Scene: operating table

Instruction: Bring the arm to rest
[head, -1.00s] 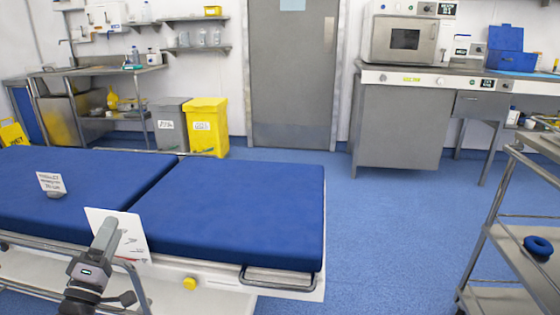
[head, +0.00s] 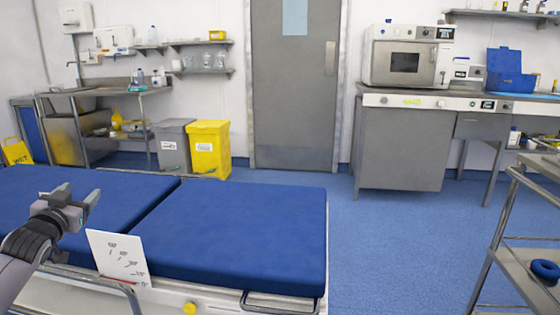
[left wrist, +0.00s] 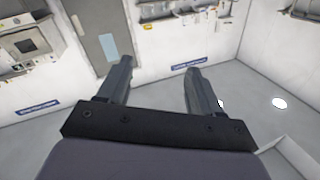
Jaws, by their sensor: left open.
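My left gripper (head: 78,200) is raised over the left part of the blue operating table (head: 235,225) in the head view. Its arm comes in from the lower left. In the left wrist view the two fingers (left wrist: 157,85) stand apart with nothing between them, so the gripper is open and empty. Behind them are the walls and door of the room. My right gripper is not in view.
A white card (head: 118,258) stands at the table's near side. A steel trolley (head: 515,245) holding a blue ring (head: 545,270) is at the right. A yellow bin (head: 210,150) stands by the door (head: 293,90). The floor between table and trolley is clear.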

